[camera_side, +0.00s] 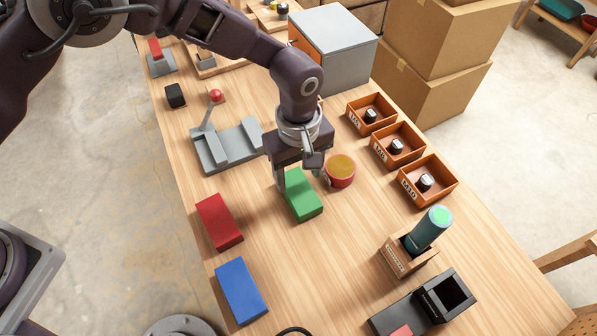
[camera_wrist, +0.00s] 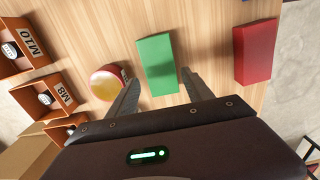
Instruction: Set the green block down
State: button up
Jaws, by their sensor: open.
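The green block (camera_side: 301,195) lies flat on the wooden table, and its far end is partly hidden by my gripper in the side view. My gripper (camera_side: 304,182) is over the block with its fingers open, one on each side of it. In the wrist view the green block (camera_wrist: 158,65) shows between the two spread fingers of my gripper (camera_wrist: 160,82), with a gap on both sides.
A red and yellow round container (camera_side: 341,170) stands close to the right of my gripper. A red block (camera_side: 219,222) and a blue block (camera_side: 241,290) lie to the left. Orange bins (camera_side: 428,182) line the right edge. A grey lever fixture (camera_side: 226,147) stands behind left.

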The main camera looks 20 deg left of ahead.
jog(key=o, duration=0.6)
notch_tip(320, 180, up, 7)
jog(key=shift+r, duration=0.1)
jog(key=s+a+r+m+t+h, duration=0.1)
jog(key=s+a+r+m, duration=0.15)
jog(key=a+r, duration=0.8)
jog(key=s+a+r+m+t, duration=0.2)
jog(key=s+a+r, duration=0.2)
jog(key=a+r, duration=0.6)
jog(key=s+a+m+t, duration=0.1)
jog(key=s+a, duration=0.2)
jog(key=s, duration=0.2)
jog(key=s+a+m, duration=0.2)
jog(key=s+a, duration=0.1)
jog(key=s, duration=0.2)
jog(key=s+a+m+t+y, duration=0.1)
jog(key=s+a, duration=0.2)
jog(key=s, duration=0.2)
jog(key=shift+s+r+m+t, duration=0.15)
jog(key=shift+r+m+t, duration=0.15)
jog(key=shift+r, duration=0.1)
